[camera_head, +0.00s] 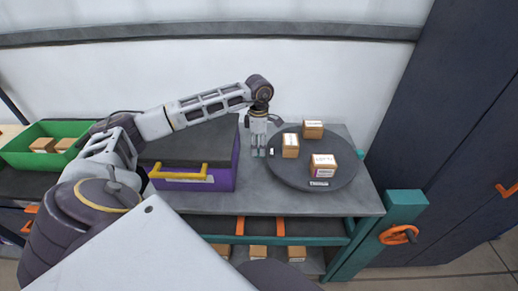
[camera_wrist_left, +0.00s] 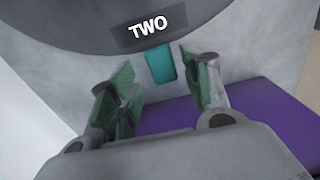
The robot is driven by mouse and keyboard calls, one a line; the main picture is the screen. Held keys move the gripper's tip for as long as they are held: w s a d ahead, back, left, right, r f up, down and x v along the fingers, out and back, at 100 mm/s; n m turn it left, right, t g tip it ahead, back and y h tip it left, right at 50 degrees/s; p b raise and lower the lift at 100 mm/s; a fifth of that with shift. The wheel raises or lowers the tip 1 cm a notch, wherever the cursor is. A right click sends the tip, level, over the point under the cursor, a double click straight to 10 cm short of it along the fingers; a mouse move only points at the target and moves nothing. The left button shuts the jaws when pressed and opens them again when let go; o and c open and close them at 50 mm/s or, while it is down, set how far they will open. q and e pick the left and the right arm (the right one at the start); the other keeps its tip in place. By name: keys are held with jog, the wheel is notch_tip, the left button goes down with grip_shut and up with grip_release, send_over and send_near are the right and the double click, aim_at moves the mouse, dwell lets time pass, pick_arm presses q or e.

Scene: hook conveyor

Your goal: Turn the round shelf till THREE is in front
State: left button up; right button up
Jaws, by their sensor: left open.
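The round shelf (camera_head: 290,178) is a dark grey disc on the grey bench, carrying three cardboard boxes (camera_head: 323,165). A label (camera_head: 319,184) on its front edge is too small to read. In the left wrist view the shelf's edge (camera_wrist_left: 80,25) shows a plate (camera_wrist_left: 150,27) reading TWO, with a teal tab (camera_wrist_left: 161,67) just below it. My left gripper (camera_head: 258,153) points down at the shelf's left edge. In the wrist view its fingers (camera_wrist_left: 158,80) are open, one on each side of the tab and apart from it. My right gripper is not in view.
A purple case (camera_head: 222,170) with a yellow handle (camera_head: 180,172) stands left of the shelf, close to my gripper. A green crate (camera_head: 20,155) of boxes is at far left. The bench's front strip (camera_head: 265,205) is clear. A dark cabinet (camera_head: 450,120) stands at right.

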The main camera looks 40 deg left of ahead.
pick_arm(q)
notch_tip(320, 180, up, 10)
jog(key=shift+f, duration=0.15)
dwell(0.3)
jog(key=shift+f, duration=0.1)
dwell(0.6)
